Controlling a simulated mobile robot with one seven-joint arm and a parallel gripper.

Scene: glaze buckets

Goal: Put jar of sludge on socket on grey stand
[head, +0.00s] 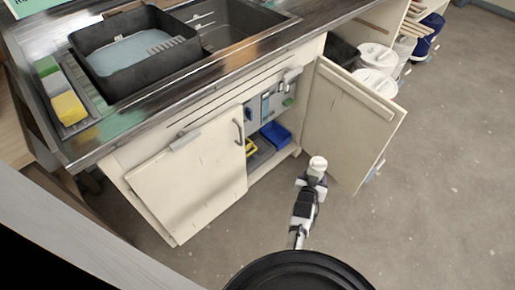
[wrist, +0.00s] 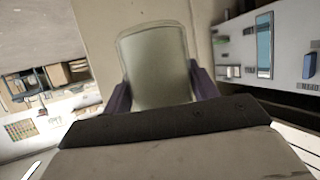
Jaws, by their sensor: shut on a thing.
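In the wrist view, a translucent grey-green jar (wrist: 158,62) stands between the two dark purple fingers of my gripper (wrist: 161,91). The fingers press on its two sides, and its lower part is hidden behind the gripper body. In the head view, my gripper (head: 312,181) is low in front of the open cabinet, by the right-hand door. A small pale round top (head: 318,162) shows at its end, probably the jar. I cannot make out the grey stand or its socket in either view.
The left cabinet door (head: 190,190) and right cabinet door (head: 350,120) stand open. Inside are a blue tray (head: 277,135), a yellow item (head: 251,147) and a grey back panel. A sink counter (head: 225,75) is above. White buckets (head: 376,58) stand beyond the right door. Floor at right is clear.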

